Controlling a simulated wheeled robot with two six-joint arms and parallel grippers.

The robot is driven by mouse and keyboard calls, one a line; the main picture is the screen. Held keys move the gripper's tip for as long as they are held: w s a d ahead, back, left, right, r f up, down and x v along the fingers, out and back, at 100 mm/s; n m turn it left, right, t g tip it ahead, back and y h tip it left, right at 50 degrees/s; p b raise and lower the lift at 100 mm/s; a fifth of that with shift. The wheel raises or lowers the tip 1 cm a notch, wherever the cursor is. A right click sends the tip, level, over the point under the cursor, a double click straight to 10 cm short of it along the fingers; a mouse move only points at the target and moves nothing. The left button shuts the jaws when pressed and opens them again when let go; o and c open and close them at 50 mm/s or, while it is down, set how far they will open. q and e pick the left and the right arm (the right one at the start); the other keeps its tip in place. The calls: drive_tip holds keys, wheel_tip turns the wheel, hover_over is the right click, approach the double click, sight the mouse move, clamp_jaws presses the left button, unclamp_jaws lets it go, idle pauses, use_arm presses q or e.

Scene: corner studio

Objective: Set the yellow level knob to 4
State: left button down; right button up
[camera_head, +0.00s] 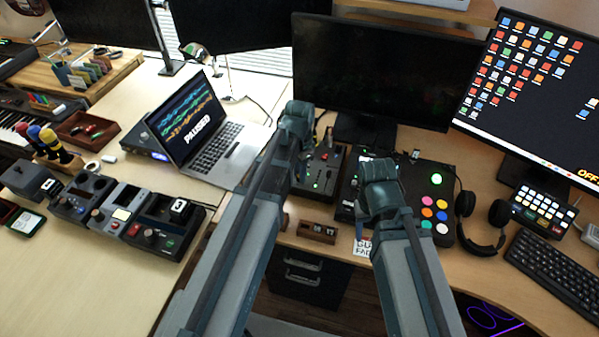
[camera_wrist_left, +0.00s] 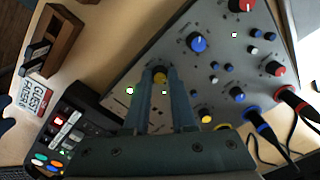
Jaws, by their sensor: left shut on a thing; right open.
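The yellow level knob (camera_wrist_left: 160,79) sits on a grey mixer panel (camera_wrist_left: 222,52) in the left wrist view. My left gripper (camera_wrist_left: 158,74) is shut on the yellow knob, one finger on each side of it. The fingers hide much of the knob, and I cannot read its pointer or scale. In the head view my left gripper (camera_head: 297,122) is over the mixer (camera_head: 322,172), and its arm covers part of it. My right gripper (camera_head: 379,192) hangs open and empty beside the pad controller with coloured buttons (camera_head: 432,205).
Blue knobs (camera_wrist_left: 197,42), red knobs (camera_wrist_left: 274,68) and plugged cables (camera_wrist_left: 290,97) surround the held knob. A small wooden box (camera_head: 318,232) and a card (camera_head: 362,247) lie at the desk's front edge. A laptop (camera_head: 205,125) stands left, headphones (camera_head: 483,222) right.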

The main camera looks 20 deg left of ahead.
use_arm(q)
drive_tip(key=c, duration=0.7)
unclamp_jaws()
drive_tip(key=shift+c, duration=0.2)
drive_tip(key=shift+r, duration=0.15)
use_arm(e)
drive_tip(key=shift+r, duration=0.1)
use_arm(q)
wheel_tip(320, 180, up, 14)
drive_tip(key=p, duration=1.3)
drive_tip(key=shift+f+p, duration=0.25)
drive_tip(key=shift+p, duration=0.15)
use_arm(e)
wheel_tip(320, 180, up, 14)
drive_tip(key=shift+f, duration=0.2)
use_arm(q)
drive_tip(key=s+d+n, duration=0.2)
drive_tip(key=s+d, duration=0.3)
drive_tip(key=s, duration=0.2)
drive_tip(key=s+d+n+y, duration=0.1)
drive_tip(key=s+d+n, duration=0.1)
drive_tip(key=s+d, duration=0.3)
drive_tip(key=s, duration=0.2)
drive_tip(key=shift+s+d+n, duration=0.15)
drive_tip(key=shift+s+n, duration=0.15)
drive_tip(key=shift+s, duration=0.1)
